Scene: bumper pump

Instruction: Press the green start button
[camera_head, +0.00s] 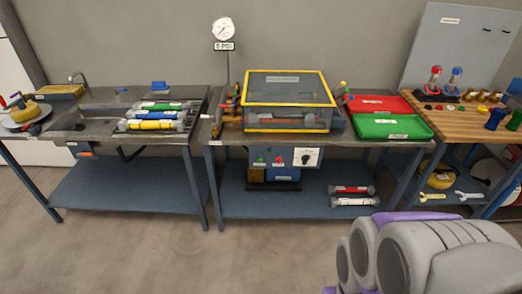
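The green start button (260,161) is a small green spot on the control panel (293,151) under the front edge of the middle table. A red button (278,161) sits just right of it, and a white dial with a black knob (306,157) is further right. Small labels by the buttons are too small to read. My grey and purple arm (435,255) fills the lower right corner, well apart from the panel. I cannot make out gripper fingers in this view.
A clear box with a yellow frame (288,130) stands on the middle table above the panel, near a pressure gauge (223,29). Red (380,103) and green (395,127) trays lie to its right. A blue lower shelf (225,200) runs beneath. The floor in front is clear.

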